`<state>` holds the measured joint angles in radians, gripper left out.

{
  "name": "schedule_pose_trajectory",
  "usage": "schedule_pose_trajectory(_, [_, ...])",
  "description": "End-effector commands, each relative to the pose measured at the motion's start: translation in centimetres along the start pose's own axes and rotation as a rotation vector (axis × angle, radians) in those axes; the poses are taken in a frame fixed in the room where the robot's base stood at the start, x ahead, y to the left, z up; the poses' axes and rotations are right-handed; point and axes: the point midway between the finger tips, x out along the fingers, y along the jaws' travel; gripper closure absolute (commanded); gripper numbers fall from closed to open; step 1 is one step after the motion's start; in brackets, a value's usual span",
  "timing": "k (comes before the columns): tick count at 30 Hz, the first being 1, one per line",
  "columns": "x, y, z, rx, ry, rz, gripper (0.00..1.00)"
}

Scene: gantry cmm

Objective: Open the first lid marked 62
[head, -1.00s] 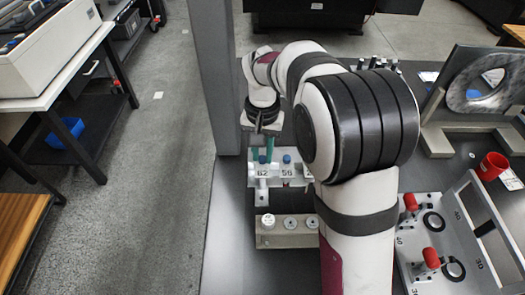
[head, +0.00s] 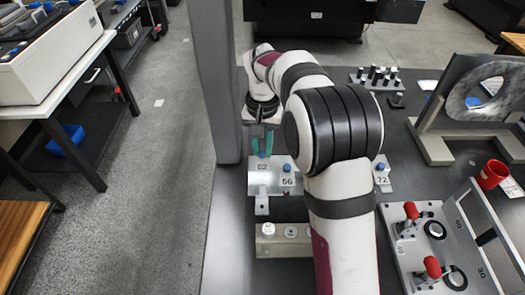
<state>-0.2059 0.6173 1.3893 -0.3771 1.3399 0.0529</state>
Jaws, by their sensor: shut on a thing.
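The lid marked 62 (head: 262,167) is at the left end of a row of pale, numbered lids with blue knobs. My gripper (head: 262,151) points down over it, its teal fingers shut on its blue knob. The lid appears raised and set back from its neighbour, with a bare grey surface in front of it. The exact tilt is too small to tell. The lid marked 56 (head: 287,181) sits right beside it. The lid marked 72 (head: 382,180) shows to the right of my arm. My arm hides the middle of the row.
A block with round discs (head: 285,240) stands in front of the lids. A grey post (head: 215,80) rises close to the left of my gripper.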

Motion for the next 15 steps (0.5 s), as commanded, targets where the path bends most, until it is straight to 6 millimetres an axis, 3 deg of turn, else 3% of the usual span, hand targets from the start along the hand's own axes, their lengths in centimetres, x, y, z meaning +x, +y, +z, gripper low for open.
schedule_pose_trajectory(3, [-0.13, 0.00, -0.08, -0.001, 0.004, -0.001, 1.00])
schedule_pose_trajectory(4, [-0.13, 0.00, -0.08, -0.001, 0.004, -0.001, 0.72])
schedule_pose_trajectory(8, [-0.09, 0.00, -0.04, 0.000, 0.003, -0.001, 0.49])
schedule_pose_trajectory(15, [-0.04, 0.01, 0.00, 0.000, 0.002, 0.000, 0.46])
